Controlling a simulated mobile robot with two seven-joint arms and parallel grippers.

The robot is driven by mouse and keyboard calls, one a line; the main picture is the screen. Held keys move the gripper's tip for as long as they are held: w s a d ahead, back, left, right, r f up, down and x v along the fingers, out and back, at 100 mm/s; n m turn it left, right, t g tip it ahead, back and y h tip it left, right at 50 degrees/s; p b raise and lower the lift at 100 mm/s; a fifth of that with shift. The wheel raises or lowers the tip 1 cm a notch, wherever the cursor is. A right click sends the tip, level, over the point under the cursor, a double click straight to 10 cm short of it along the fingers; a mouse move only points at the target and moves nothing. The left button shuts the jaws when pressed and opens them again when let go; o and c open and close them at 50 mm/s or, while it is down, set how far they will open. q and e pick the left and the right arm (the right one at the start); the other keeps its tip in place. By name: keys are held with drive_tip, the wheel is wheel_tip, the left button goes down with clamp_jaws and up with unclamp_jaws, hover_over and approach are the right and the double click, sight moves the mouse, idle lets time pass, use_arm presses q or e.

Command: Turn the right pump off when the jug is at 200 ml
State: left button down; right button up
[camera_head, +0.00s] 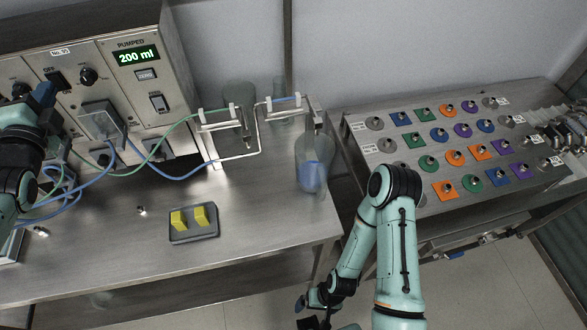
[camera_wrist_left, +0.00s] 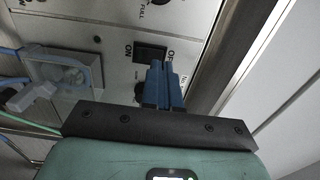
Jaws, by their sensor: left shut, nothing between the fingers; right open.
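The pump panel (camera_head: 118,88) is at the upper left, and its PUMPED display (camera_head: 136,56) reads 200 ml. A dark rocker switch (camera_head: 55,80) sits beside an OFF label; in the left wrist view this switch (camera_wrist_left: 150,52) lies between ON and OFF marks. My left gripper (camera_head: 42,95) is shut and empty, its blue fingertips (camera_wrist_left: 163,83) close to the switch; contact cannot be told. The clear jug (camera_head: 315,165) holds blue liquid at the bench's right end; its scale is unreadable. My right gripper (camera_head: 316,308) is open, low at the bottom, partly hidden.
A clear pump head (camera_head: 102,122) with green and blue tubes juts from the panel. A glass vessel (camera_head: 240,100) stands behind the tube stand (camera_head: 212,125). A grey tray (camera_head: 193,224) with yellow blocks lies in front. A console (camera_head: 450,150) with coloured pads stands right.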

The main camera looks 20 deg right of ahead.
use_arm(q)
drive_tip(key=shift+s+a+b, duration=0.2)
drive_tip(key=shift+s+b, duration=0.35)
drive_tip(key=shift+s, duration=1.95)
use_arm(e)
drive_tip(key=shift+s+f, duration=0.45)
drive_tip(key=shift+f, duration=0.35)
